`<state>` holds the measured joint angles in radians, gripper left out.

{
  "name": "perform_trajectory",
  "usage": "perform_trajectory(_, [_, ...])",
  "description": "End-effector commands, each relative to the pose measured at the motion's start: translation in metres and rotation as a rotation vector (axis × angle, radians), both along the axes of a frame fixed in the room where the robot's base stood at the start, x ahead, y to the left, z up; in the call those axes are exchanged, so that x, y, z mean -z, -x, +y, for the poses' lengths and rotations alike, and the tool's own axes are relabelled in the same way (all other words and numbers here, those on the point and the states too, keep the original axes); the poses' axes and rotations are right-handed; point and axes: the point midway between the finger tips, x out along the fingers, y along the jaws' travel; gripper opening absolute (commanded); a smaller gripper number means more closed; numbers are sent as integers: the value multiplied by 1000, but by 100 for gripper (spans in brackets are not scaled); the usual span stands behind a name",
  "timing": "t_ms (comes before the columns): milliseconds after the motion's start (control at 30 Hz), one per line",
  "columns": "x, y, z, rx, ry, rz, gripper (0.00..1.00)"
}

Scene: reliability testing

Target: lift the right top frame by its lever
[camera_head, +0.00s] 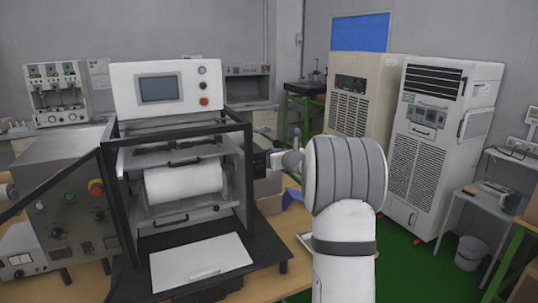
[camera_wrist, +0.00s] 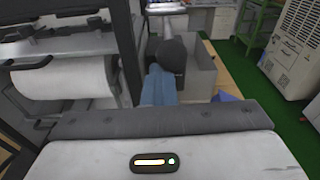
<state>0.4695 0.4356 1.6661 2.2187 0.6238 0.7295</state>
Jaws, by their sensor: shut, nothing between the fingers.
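The machine with the white roll (camera_head: 184,183) stands at centre left in the head view, framed by black bars. Its upper black frame (camera_head: 185,134) spans above the roll, which also shows in the wrist view (camera_wrist: 65,78). My gripper (camera_head: 272,161) is at the machine's right side, just outside the right black post (camera_head: 244,178). In the wrist view, my gripper's bluish fingers (camera_wrist: 158,87) are together and empty. A dark rounded knob-like part (camera_wrist: 172,55) shows just beyond them; I cannot tell whether it is the lever or whether they touch.
A white panel (camera_head: 201,262) lies in front of the roll. A control box with a red button (camera_head: 96,187) stands left. Tall cabinets (camera_head: 440,140) and a side table (camera_head: 485,202) stand right.

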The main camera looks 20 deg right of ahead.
Motion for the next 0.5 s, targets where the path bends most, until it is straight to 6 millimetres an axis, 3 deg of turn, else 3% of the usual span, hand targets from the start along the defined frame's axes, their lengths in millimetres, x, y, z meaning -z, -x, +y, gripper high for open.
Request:
perform_trajectory(33, [-12, 1, -10, 19, 4, -28, 0])
perform_trajectory(67, [-9, 1, -9, 18, 4, -27, 0])
perform_trajectory(367, [45, -8, 3, 4, 6, 0, 0])
perform_trajectory(500, [35, 25, 3, 6, 7, 0, 0])
